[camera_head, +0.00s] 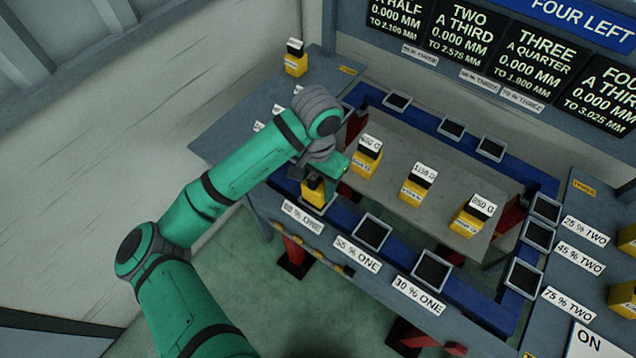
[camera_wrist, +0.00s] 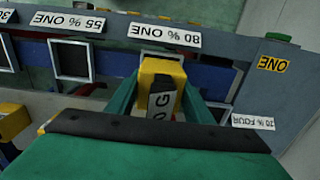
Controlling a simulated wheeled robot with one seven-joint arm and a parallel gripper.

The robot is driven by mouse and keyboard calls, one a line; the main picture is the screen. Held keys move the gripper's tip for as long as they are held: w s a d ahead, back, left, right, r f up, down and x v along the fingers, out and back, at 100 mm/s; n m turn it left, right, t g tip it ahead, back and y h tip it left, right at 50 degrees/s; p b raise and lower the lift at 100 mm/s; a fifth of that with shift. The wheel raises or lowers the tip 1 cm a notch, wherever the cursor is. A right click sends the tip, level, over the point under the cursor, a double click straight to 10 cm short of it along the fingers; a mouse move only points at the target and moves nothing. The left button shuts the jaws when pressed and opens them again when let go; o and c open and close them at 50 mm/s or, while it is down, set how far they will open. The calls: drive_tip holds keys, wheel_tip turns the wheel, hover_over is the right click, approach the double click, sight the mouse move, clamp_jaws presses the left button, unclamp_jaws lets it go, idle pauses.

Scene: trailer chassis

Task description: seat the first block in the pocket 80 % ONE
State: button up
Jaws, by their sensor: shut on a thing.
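My gripper (camera_head: 320,180) is shut on a yellow block with a black top and a white label (camera_head: 312,193). In the wrist view the block (camera_wrist: 158,76) sits between the two green fingers of my gripper (camera_wrist: 160,92). The label "80 % ONE" (camera_head: 302,217) lies on the rail just in front of the block; it also shows in the wrist view (camera_wrist: 165,34). The pocket at that label is mostly hidden by the block and gripper; part of its pale rim (camera_wrist: 178,56) shows behind the block. I cannot tell whether the block touches it.
Empty framed pockets stand at "55 % ONE" (camera_head: 371,232) and "30 % ONE" (camera_head: 431,270). Yellow blocks labelled 450 G (camera_head: 366,161), 1150 G (camera_head: 414,192) and 850 G (camera_head: 468,222) stand on the grey middle deck. Another block (camera_head: 295,64) stands at the far left table corner.

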drive_tip(key=shift+f, duration=0.95)
drive_tip(key=o, duration=1.6)
wheel_tip(320, 180, up, 11)
drive_tip(key=shift+f, duration=0.1)
